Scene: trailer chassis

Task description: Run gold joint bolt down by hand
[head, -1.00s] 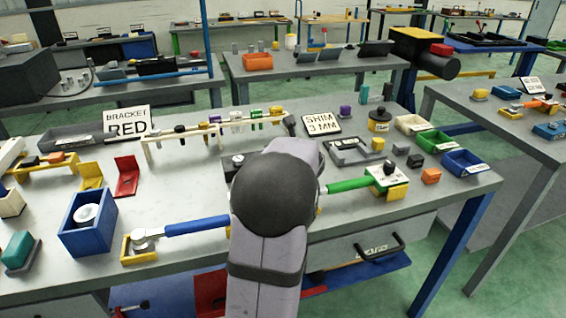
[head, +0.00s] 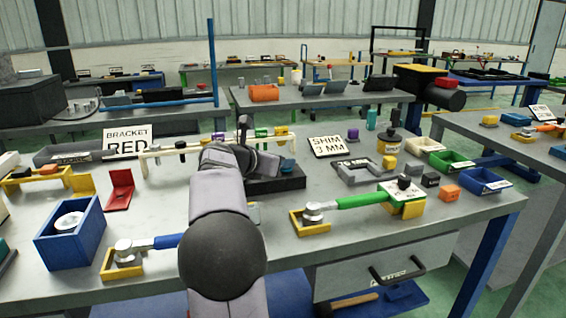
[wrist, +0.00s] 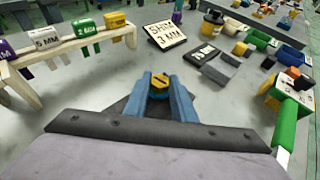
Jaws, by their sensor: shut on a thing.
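In the wrist view, a gold hex-shaped bolt head (wrist: 160,80) sits between the two blue fingers of my gripper (wrist: 160,90). The fingers are shut on it from both sides. A blue part shows just beneath the gold head, and a dark base (wrist: 124,104) lies under the fingers. In the head view, my arm reaches to a black block (head: 290,184) at the middle of the bench, with a teal bit (head: 288,164) showing above it. The gold bolt and fingertips are mostly hidden there by my wrist. How deep the bolt sits cannot be told.
A rack with labelled coloured blocks (wrist: 113,20) stands left of my gripper. The SHIM 3 MM sign (head: 327,146) stands behind right, and a grey U-shaped part (head: 365,172) lies to the right. A green-handled wrench (head: 360,201) lies nearer the front. A blue bin (head: 70,230) stands at left.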

